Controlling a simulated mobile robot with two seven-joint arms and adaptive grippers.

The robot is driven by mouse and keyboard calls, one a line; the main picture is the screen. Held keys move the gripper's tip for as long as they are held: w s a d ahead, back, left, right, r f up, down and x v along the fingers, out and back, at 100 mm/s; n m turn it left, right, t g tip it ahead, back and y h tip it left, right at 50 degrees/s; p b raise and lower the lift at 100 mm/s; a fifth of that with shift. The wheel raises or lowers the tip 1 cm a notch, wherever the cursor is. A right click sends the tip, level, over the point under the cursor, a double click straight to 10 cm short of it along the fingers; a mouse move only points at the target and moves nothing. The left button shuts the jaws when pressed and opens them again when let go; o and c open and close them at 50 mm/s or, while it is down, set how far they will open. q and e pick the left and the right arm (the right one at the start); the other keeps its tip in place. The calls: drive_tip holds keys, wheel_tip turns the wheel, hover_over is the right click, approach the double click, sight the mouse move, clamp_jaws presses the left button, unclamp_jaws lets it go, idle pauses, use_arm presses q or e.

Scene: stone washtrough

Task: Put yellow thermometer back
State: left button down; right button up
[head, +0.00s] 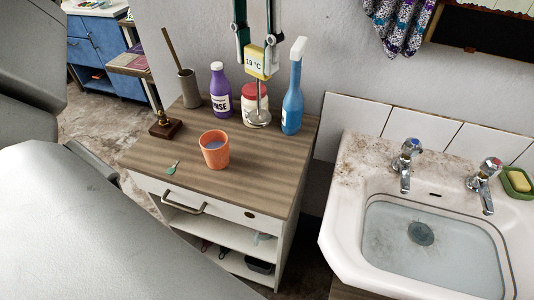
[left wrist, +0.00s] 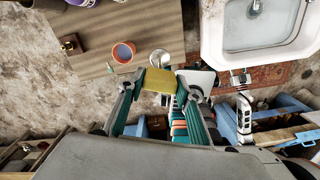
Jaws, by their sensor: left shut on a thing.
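The yellow thermometer (head: 254,66) has a white display reading about 19 °C. My left gripper (head: 257,40) comes down from the top of the head view and is shut on its yellow body. A thin metal stem runs down from the body to a round metal disc (head: 258,118) in front of the white jar. I cannot tell whether the disc touches the cabinet top. In the left wrist view the yellow body (left wrist: 158,80) sits between the fingertips, with the disc (left wrist: 160,58) beyond it. My right gripper is not in view.
On the wooden cabinet top (head: 265,180) stand an orange cup (head: 214,150) of liquid, a purple bottle (head: 220,92), a red-lidded jar (head: 247,104), a blue spray bottle (head: 292,95) and a brush holder (head: 189,88). The sink (head: 430,245) is right.

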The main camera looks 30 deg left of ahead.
use_arm(q)
drive_tip(key=b, duration=0.1)
hover_over(257, 116)
wheel_tip(257, 116, down, 7)
drive_tip(key=shift+r, duration=0.15)
wheel_tip(257, 116, down, 7)
drive_tip(key=shift+r+b, duration=0.1)
drive_tip(key=shift+b, duration=0.45)
drive_tip(key=shift+w+f, duration=0.1)
drive_tip(key=shift+f, duration=0.8)
drive_tip(key=shift+f+b, duration=0.35)
drive_tip(key=shift+f, duration=1.55)
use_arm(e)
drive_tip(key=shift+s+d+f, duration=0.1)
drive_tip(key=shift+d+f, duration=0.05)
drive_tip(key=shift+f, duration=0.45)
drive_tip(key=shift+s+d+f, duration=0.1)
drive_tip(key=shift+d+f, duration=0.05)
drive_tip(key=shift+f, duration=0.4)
use_arm(q)
drive_tip(key=shift+f, duration=0.15)
drive_tip(key=c, duration=1.4)
unclamp_jaws()
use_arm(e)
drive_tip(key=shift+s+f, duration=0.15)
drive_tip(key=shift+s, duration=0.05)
